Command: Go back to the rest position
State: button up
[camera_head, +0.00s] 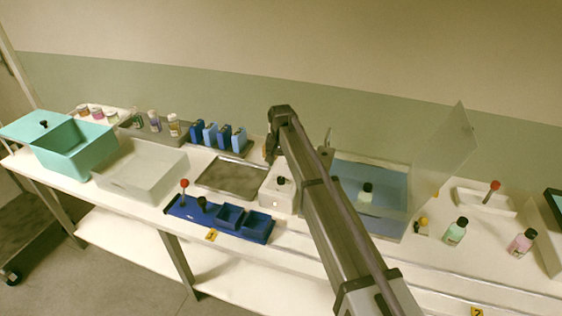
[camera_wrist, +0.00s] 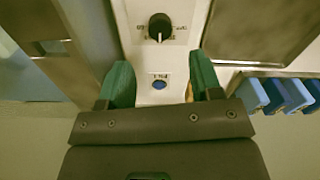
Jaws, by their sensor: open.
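My gripper (camera_wrist: 162,80) shows in the wrist view with its two green fingers apart and nothing between them. The gripper itself is mostly hidden there, near the bent end of the arm. I cannot tell its exact height above the device.
Left of the arm are a metal tray (camera_head: 211,186), blue holders (camera_head: 218,138), a blue rack (camera_head: 187,213), a white bin (camera_head: 140,182) and a teal bin (camera_head: 55,162). Right are an open glass-lidded case (camera_head: 400,168), a green bottle (camera_head: 456,231) and a pink bottle (camera_head: 521,243).

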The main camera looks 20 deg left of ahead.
notch_tip(320, 180, up, 3)
jog(key=shift+r+p, duration=0.15)
jog(key=shift+p, duration=0.55)
jog(key=s+d, duration=0.9)
jog(key=d, duration=0.6)
jog(key=s+d+m, duration=0.1)
jog(key=s+d, duration=0.8)
jog(key=d, duration=0.5)
jog(key=s+d+m, duration=0.1)
jog(key=s+d, duration=0.7)
jog(key=d, duration=0.7)
jog(key=shift+s+d, duration=0.3)
jog(key=shift+s, duration=0.1)
